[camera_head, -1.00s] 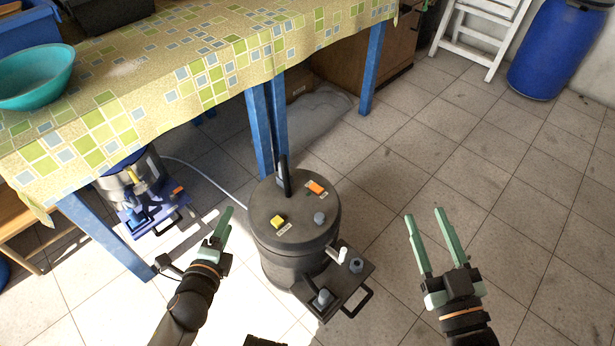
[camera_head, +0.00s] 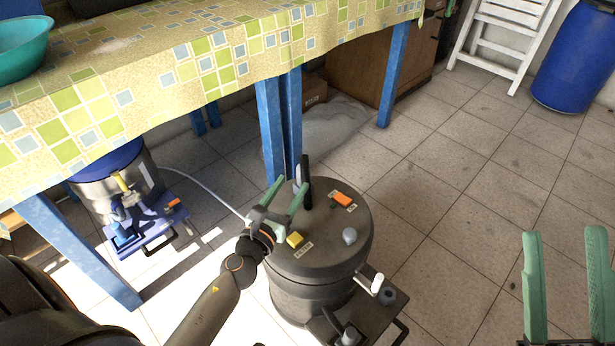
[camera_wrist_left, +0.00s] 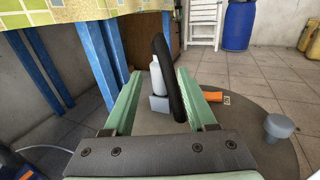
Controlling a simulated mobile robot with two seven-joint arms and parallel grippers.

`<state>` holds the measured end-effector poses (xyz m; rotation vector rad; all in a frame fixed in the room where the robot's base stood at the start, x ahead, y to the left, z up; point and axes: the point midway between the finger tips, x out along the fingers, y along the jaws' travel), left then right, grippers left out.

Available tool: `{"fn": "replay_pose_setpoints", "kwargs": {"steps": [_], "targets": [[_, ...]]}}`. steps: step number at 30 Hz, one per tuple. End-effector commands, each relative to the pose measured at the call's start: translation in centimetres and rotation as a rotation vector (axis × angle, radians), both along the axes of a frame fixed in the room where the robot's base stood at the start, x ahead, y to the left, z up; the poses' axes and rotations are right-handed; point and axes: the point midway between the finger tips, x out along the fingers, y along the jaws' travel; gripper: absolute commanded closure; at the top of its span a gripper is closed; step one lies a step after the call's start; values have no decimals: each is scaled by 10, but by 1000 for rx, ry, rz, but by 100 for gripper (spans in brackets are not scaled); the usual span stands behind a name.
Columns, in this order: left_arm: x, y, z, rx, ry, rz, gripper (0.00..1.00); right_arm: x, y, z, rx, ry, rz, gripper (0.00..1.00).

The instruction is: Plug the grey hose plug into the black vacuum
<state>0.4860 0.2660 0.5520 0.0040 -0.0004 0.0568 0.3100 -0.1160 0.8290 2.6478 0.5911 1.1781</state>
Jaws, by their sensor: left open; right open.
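The black vacuum (camera_head: 315,262) stands on the floor in the middle of the head view. A black upright piece (camera_head: 306,182) rises from its lid. In the left wrist view, a light grey piece (camera_wrist_left: 157,84) stands just behind the black upright (camera_wrist_left: 170,85), partly hidden. I cannot tell whether it is the grey hose plug. My left gripper (camera_head: 285,192) is open over the lid's left edge. Its fingers frame the grey piece in the wrist view, with no visible contact. My right gripper (camera_head: 566,240) is open and empty over bare floor at the right.
The lid bears a yellow block (camera_head: 295,240), an orange block (camera_head: 343,199) and a grey knob (camera_head: 349,236). A blue vacuum (camera_head: 112,185) with a white hose (camera_head: 203,187) stands left, beneath the cloth-covered table (camera_head: 190,55). Blue table legs (camera_head: 271,130) rise behind.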

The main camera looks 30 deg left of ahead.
Motion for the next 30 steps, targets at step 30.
{"fn": "replay_pose_setpoints", "kwargs": {"steps": [30], "targets": [[110, 7, 4, -4, 0, 1, 43, 0, -1, 5, 3, 0, 0, 50]]}}
